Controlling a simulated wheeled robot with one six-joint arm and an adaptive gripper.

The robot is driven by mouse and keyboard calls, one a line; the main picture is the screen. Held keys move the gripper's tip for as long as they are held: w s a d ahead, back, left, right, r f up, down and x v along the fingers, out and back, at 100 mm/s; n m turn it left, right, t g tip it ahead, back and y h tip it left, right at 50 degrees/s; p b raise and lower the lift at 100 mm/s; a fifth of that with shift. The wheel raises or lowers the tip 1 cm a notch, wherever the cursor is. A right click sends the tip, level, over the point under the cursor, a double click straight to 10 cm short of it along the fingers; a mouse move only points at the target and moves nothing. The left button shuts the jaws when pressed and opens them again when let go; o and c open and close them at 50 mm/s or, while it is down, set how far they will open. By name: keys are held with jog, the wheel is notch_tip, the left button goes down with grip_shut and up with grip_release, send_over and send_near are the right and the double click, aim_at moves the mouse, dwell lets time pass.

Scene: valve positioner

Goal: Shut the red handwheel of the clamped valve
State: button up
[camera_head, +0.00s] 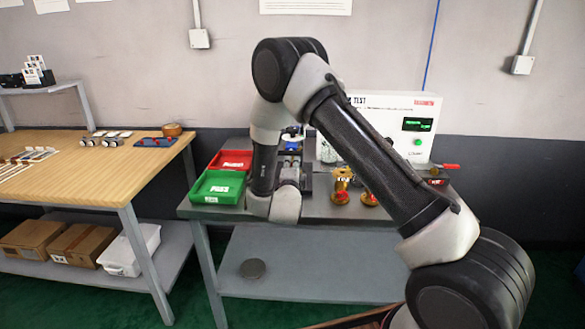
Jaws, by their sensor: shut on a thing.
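My arm reaches over the grey workbench (330,212), and its wrist hangs low over the left-middle part of the bench. My gripper's fingers cannot be made out; the wrist and forearm hide that spot. A small blue and white item (291,142) shows just behind the wrist; I cannot tell what it is. No clamped valve with a red handwheel can be clearly made out. Two brass fittings with red parts stand right of the wrist, a taller one (342,184) and a lower one (369,199) partly behind my arm.
A green tray (217,187) and a red tray (231,160) sit at the bench's left. A white test panel (418,119) with a lit display stands at the back. A red-handled item (447,167) lies at the right. A wooden table (90,165) stands left.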

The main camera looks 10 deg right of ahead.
jog(key=shift+f, duration=0.1)
dwell(0.3)
jog(key=o, duration=1)
jog(key=v, duration=1.2)
